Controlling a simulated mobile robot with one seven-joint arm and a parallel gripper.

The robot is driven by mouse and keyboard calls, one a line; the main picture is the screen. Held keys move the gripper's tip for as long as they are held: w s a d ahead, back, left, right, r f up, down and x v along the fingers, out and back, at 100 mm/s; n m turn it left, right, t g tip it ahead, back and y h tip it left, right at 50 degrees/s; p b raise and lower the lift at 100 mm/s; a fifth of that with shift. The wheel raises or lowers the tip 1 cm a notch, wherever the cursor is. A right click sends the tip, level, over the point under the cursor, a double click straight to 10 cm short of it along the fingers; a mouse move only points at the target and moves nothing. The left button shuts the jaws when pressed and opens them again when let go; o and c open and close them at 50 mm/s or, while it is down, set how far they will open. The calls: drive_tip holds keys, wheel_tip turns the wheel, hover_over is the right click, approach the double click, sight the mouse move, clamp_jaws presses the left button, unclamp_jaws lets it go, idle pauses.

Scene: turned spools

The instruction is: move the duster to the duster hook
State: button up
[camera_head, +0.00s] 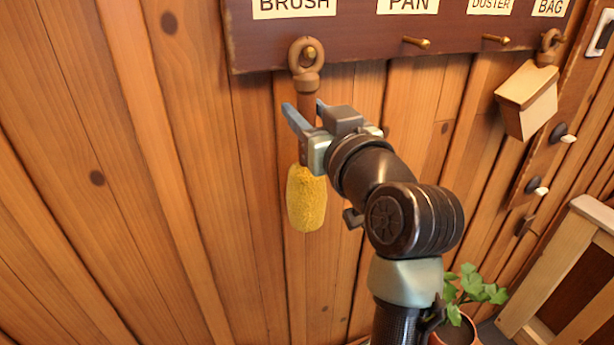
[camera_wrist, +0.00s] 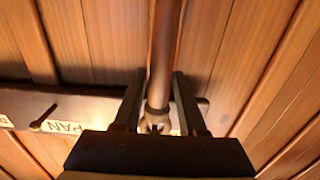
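The duster, with a fluffy yellow head (camera_head: 306,198), a brown handle and a ring at its top, hangs upright from the peg under the BRUSH label (camera_head: 309,52). My gripper (camera_head: 303,112) is at its handle, below the ring. In the wrist view the handle (camera_wrist: 164,50) runs between the two fingers, with a visible gap on the left side; the gripper looks open around it. The duster hook (camera_head: 496,39), a bare brass peg under the DUSTER label, is to the right on the same board.
The dark rack board (camera_head: 360,46) is on a plank wall. The PAN peg (camera_head: 417,42) between is bare. A tan bag-like block (camera_head: 527,100) hangs under BAG. A potted plant (camera_head: 470,288) and a wooden frame (camera_head: 560,270) stand lower right. The wall left is clear.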

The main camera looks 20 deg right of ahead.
clamp_jaws()
drive_tip(key=shift+r+p, duration=0.45)
drive_tip(key=shift+r, duration=0.2)
drive_tip(key=s, duration=0.8)
drive_tip(key=shift+d, duration=0.15)
idle(0.6)
drive_tip(key=shift+r, duration=0.1)
